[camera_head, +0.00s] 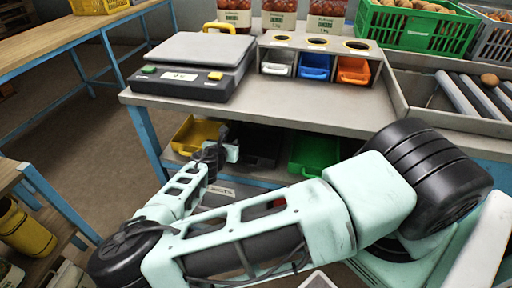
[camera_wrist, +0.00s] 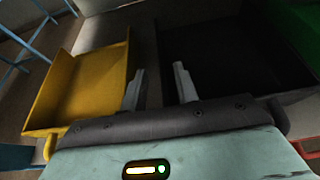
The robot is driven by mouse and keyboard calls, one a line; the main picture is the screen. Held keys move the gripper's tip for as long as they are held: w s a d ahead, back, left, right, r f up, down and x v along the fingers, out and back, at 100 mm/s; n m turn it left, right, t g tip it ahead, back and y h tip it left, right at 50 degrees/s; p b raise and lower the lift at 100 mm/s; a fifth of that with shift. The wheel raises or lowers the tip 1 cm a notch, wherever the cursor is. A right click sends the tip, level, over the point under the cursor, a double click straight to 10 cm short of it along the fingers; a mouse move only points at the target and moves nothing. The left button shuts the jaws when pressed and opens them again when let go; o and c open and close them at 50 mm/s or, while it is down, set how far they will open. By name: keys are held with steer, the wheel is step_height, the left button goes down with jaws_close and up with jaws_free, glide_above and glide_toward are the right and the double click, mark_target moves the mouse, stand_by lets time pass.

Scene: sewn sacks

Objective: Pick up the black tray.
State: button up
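The black tray (camera_wrist: 235,60) fills the right of the wrist view, a dark open bin beside the yellow tray. In the head view the black tray (camera_head: 262,140) shows on the lower shelf, partly hidden behind my gripper. My gripper (camera_wrist: 159,88) is open, its two pale fingers apart at the near left side of the black tray. A dark strip shows between the fingers; I cannot tell if a tray wall is between them. In the head view my gripper (camera_head: 230,152) is at the shelf front, between the yellow and black trays.
The yellow tray (camera_wrist: 90,80) is close on the left, also seen in the head view (camera_head: 196,134). A green tray (camera_head: 313,152) lies on the right. The bench top (camera_head: 330,107) overhangs the shelf and carries a scale (camera_head: 190,68) and a bin holder (camera_head: 318,43).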

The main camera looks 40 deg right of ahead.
steer(key=shift+x, duration=1.55)
steer(key=shift+f, duration=0.1)
jaws_close()
